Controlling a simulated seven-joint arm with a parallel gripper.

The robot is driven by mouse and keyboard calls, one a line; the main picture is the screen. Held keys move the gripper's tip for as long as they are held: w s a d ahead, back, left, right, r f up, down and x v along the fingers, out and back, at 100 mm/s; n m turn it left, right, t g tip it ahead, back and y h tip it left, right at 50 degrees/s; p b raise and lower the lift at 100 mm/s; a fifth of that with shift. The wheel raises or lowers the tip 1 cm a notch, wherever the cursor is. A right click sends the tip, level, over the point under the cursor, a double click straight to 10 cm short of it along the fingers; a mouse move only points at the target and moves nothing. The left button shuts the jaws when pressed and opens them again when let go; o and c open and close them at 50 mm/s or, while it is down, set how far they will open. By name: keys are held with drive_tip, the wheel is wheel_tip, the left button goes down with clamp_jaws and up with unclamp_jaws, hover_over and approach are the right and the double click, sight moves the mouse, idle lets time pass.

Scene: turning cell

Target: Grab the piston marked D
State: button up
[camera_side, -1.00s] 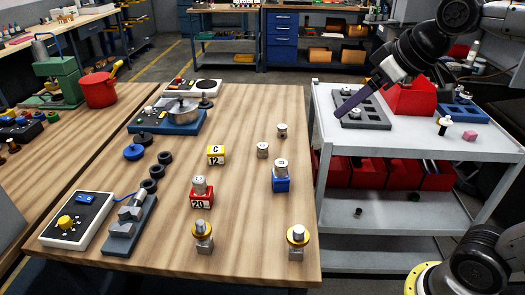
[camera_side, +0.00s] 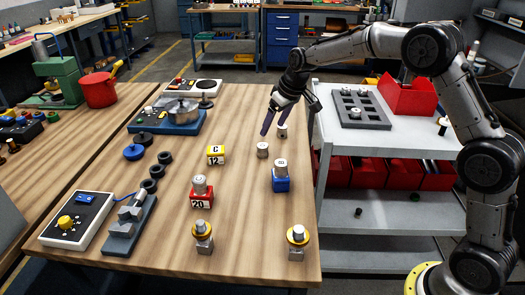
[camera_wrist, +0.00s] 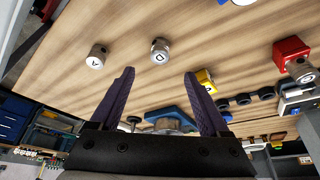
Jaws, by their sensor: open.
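The piston marked D (camera_wrist: 160,50) stands upright on the wooden bench, its letter readable in the wrist view. By its place between the yellow block and the other loose piston, it is the nearer small metal piston (camera_side: 263,151) in the side view. The piston marked A (camera_wrist: 97,57) stands beside it; in the side view it is the farther piston (camera_side: 282,131). My gripper (camera_side: 273,129) is open and empty, its purple fingers pointing down above the bench near both pistons. In the wrist view, D lies beyond the gap between the fingertips (camera_wrist: 159,72).
A yellow block (camera_side: 216,158) marked C 12 stands left of D. A blue block (camera_side: 281,183) and a red block (camera_side: 201,201) each carry a piston. The grey cart (camera_side: 400,135) stands right.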

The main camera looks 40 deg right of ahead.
sight(263, 145)
drive_tip(key=x, duration=1.1)
drive_tip(key=shift+w+r, duration=0.1)
drive_tip(key=shift+w, duration=0.15)
clamp_jaws()
